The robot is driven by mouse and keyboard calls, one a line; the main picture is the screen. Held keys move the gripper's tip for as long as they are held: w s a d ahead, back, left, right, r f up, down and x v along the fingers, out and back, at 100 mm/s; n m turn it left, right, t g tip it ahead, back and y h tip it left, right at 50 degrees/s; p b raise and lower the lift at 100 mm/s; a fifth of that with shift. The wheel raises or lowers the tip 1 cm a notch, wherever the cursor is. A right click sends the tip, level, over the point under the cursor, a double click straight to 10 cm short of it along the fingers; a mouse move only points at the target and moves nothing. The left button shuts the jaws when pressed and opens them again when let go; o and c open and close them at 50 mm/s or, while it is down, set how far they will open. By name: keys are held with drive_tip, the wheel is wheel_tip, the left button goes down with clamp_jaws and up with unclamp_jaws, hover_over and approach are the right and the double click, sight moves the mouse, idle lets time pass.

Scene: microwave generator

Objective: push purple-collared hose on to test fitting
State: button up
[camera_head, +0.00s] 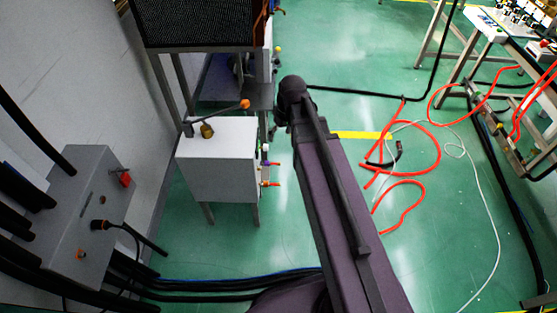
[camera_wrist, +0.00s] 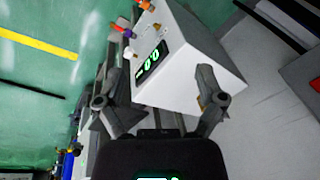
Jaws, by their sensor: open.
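In the wrist view the white box (camera_wrist: 195,50) shows a lit green display (camera_wrist: 151,62). A small purple part (camera_wrist: 128,33) and orange parts (camera_wrist: 144,4) stick out beside the display. I cannot tell whether the purple part is the hose's collar, nor which fitting is the test fitting. My gripper (camera_wrist: 155,98) is open, its fingers spread in front of the box with nothing seen held. In the head view the gripper is not clearly visible.
A grey control box (camera_head: 85,215) with thick black cables stands at the left wall. A dark grille-fronted unit (camera_head: 200,22) rises behind the white box. Red hoses (camera_head: 415,150) and a white cable lie on the green floor at right, near a workbench (camera_head: 480,22).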

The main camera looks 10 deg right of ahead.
sight(269, 162)
drive_tip(key=w+d+f+n+y+b, duration=0.1)
drive_tip(key=w+f+n+b, duration=0.2)
drive_tip(key=f+b, duration=0.7)
drive_tip(key=w+d+f+n+y+b, duration=0.1)
drive_tip(key=w+f+n+b, duration=0.2)
drive_tip(key=w+f+b, duration=0.5)
drive_tip(key=w+d+f+n+t+y+b, duration=0.1)
drive_tip(key=w+f+b, duration=0.4)
drive_tip(key=f+b, duration=0.7)
drive_tip(key=shift+w+d+n+y+b, duration=0.1)
drive_tip(key=shift+n+y+b, duration=0.2)
drive_tip(key=shift+n, duration=0.35)
drive_tip(key=shift+w+d+n+y+b, duration=0.1)
drive_tip(key=shift+n+y+b, duration=0.15)
drive_tip(key=shift+n, duration=0.4)
drive_tip(key=shift+w+d+f+n+b, duration=0.15)
drive_tip(key=shift+w+f+n+b, duration=0.2)
drive_tip(key=shift+f+b, duration=0.2)
drive_tip(key=shift+b+x, duration=4)
drive_tip(key=shift+x, duration=0.75)
drive_tip(key=shift+w, duration=0.1)
drive_tip(key=shift+r, duration=0.1)
clamp_jaws()
drive_tip(key=shift+d, duration=0.4)
